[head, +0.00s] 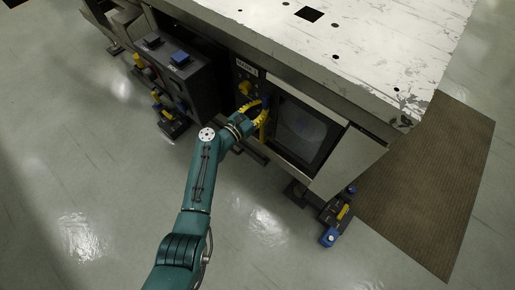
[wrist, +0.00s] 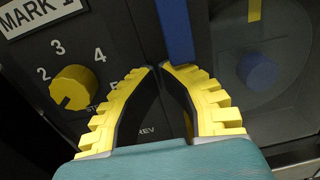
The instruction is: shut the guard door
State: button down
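My gripper (head: 262,115) has yellow ridged fingers and is at the front of the machine under the white table. In the wrist view my gripper (wrist: 160,66) has its fingertips together, with no object visible between them. The dark-framed window (head: 305,130) is right of my gripper in the head view.
A yellow dial (wrist: 73,88) with numbers is left of my fingers, below a MARK label (wrist: 40,12). A pale metal panel (head: 345,165) angles out at the right. A dark box with a blue top piece (head: 180,58) stands left. A brown mat (head: 430,190) lies right.

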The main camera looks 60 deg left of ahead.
jog(key=p+v, duration=0.5)
jog(key=v, duration=0.9)
jog(key=shift+w+r, duration=0.15)
jog(key=shift+w, duration=0.05)
